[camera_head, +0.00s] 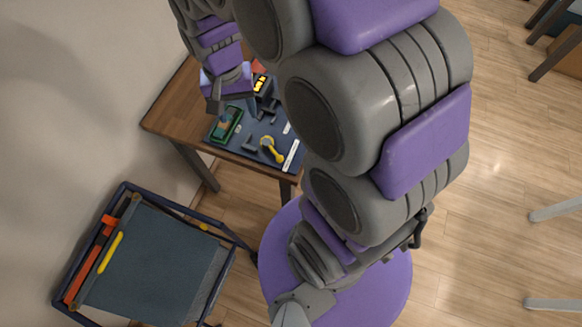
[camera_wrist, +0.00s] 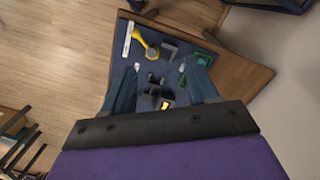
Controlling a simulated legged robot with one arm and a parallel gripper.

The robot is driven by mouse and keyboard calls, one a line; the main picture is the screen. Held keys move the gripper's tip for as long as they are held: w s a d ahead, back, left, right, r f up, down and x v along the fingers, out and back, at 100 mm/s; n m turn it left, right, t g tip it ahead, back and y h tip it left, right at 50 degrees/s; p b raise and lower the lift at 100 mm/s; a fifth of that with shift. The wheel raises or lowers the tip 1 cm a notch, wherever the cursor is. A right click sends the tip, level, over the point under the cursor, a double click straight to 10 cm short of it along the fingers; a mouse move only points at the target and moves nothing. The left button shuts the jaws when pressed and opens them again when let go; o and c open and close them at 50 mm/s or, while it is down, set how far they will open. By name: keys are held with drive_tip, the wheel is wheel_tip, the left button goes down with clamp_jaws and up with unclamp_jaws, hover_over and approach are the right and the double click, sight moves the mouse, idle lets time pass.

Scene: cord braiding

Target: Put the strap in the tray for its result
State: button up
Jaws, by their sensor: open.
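My gripper (camera_head: 232,105) is open over the dark mat on the table. Its two fingers are spread wide in the wrist view (camera_wrist: 161,86), with nothing held between them. A green tray (camera_head: 224,124) lies at the left of the mat; in the wrist view its green edge (camera_wrist: 203,56) shows past the right finger. A black device with yellow marks (camera_head: 262,84) stands near the gripper, and in the wrist view (camera_wrist: 167,104) it is between the fingers, near their bases. I cannot make out the strap for certain among the small dark parts.
A yellow-handled tool (camera_head: 269,149) and a white strip (camera_head: 291,156) lie near the mat's front. Dark brackets (camera_head: 249,145) sit nearby. A red item (camera_head: 258,66) is at the back. The wooden table (camera_head: 165,120) is bare at left; a dark-framed rack (camera_head: 150,260) stands apart below.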

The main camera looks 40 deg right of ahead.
drive_tip(key=s+r+n, duration=0.3)
drive_tip(key=s+n, duration=0.2)
drive_tip(key=s, duration=1.5)
drive_tip(key=shift+r+g, duration=0.15)
drive_tip(key=shift+g, duration=0.25)
drive_tip(key=shift+d, duration=0.1)
